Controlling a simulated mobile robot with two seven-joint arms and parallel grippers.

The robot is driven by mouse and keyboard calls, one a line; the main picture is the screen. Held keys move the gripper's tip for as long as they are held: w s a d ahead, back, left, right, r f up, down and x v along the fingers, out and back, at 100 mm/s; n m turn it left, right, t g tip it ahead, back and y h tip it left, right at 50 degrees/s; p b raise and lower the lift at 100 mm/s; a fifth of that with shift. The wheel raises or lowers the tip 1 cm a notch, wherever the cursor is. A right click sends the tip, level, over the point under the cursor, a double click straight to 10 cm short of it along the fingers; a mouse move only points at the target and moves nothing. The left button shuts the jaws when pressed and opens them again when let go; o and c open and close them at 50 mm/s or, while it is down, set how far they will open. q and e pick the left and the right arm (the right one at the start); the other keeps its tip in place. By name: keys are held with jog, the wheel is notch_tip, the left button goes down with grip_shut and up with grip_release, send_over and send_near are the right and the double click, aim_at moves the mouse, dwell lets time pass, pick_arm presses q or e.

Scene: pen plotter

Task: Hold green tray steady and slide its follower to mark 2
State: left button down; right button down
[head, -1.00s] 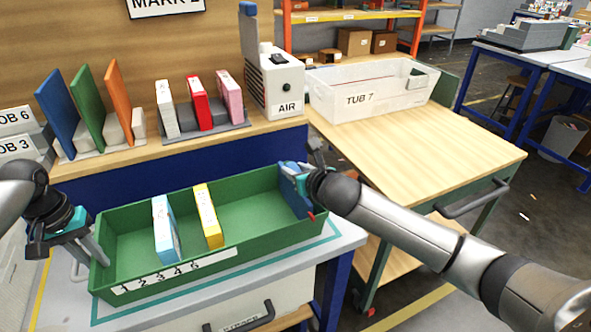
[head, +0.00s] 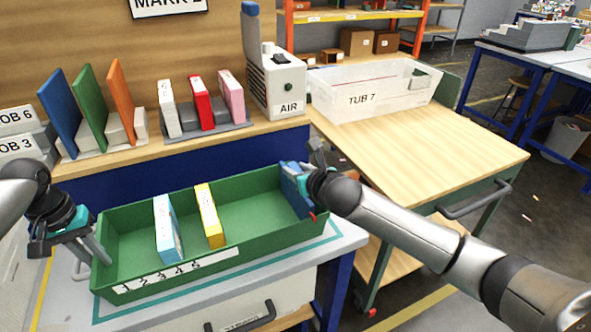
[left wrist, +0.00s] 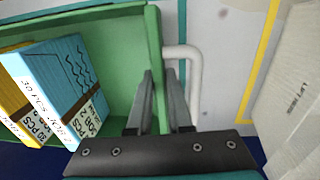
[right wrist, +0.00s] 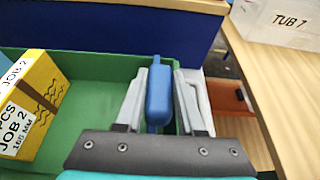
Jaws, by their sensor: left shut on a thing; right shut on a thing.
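The green tray (head: 255,219) lies on the bench with a numbered white strip (head: 215,258) on its front wall. My left gripper (head: 102,254) is shut on the tray's left end wall, which shows between its fingers in the left wrist view (left wrist: 154,45). The blue follower (head: 298,192) stands upright across the tray's right end, far from the low numbers at the left. My right gripper (right wrist: 158,100) is shut on the follower's blue handle (right wrist: 158,88). A light-blue box (head: 167,230) and a yellow box (head: 209,216) stand apart in the tray, left of the follower.
An AIR unit (head: 276,80), red, white and pink boxes, and coloured dividers (head: 90,110) stand on the ledge behind. TUB 7 (head: 372,95) sits on the wooden cart (head: 430,150) at right. Inside the tray, floor is bare between the yellow box and the follower.

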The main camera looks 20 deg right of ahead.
pick_arm(q)
jog(key=shift+d, duration=0.15)
pick_arm(e)
jog(key=a, duration=3.5)
jog(key=shift+s+a, duration=0.15)
jog(key=shift+a, duration=0.2)
jog(key=shift+f, duration=0.1)
jog(key=c, duration=0.5)
grip_release()
pick_arm(q)
jog(key=shift+a, duration=0.2)
pick_arm(e)
jog(key=v, duration=1.2)
jog(key=shift+d, duration=0.1)
pick_arm(q)
jog(key=c, duration=0.8)
grip_release()
jog(key=shift+o, duration=0.2)
